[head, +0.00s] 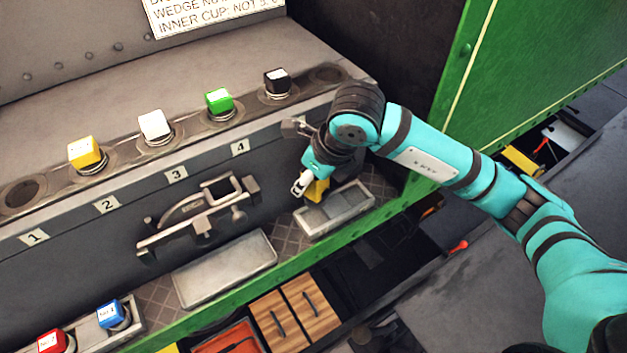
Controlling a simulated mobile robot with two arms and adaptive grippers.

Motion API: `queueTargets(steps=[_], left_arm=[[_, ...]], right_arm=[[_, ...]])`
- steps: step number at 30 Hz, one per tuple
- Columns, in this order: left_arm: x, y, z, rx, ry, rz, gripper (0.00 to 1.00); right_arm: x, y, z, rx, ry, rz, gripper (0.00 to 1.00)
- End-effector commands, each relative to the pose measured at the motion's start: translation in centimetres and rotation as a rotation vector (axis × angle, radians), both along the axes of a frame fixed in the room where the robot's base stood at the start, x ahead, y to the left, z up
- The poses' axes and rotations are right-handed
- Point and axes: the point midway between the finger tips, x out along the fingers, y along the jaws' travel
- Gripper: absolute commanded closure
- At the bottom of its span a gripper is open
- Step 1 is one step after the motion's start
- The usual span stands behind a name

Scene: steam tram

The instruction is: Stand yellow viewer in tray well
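My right arm reaches in from the right, and its gripper (309,182) points down at the left end of a small grey tray (357,220) with wells. A small yellow piece (319,190), which looks like the yellow viewer, shows right at the fingertips, over or at the tray's left well. The gripper partly hides it, so I cannot tell whether the fingers are closed on it or whether it touches the tray. My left gripper is out of view.
Yellow (85,152), white (154,125), green (218,101) and black (277,82) blocks sit on ringed seats along the ledge. A metal latch bracket (196,215) is on the panel. An empty flat tray (225,269) lies left of the welled tray. Red and blue pieces (109,314) stand lower left.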

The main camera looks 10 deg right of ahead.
Motion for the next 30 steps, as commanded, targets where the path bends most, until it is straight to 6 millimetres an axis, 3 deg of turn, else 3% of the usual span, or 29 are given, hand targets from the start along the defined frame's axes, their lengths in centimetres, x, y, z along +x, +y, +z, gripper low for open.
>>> queueTargets(steps=[23,30], left_arm=[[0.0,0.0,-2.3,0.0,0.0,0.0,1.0],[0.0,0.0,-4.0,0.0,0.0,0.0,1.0]], right_arm=[[0.0,0.0,-4.5,0.0,0.0,0.0,1.0],[0.1,0.0,-6.3,0.0,-0.002,0.001,1.0]])
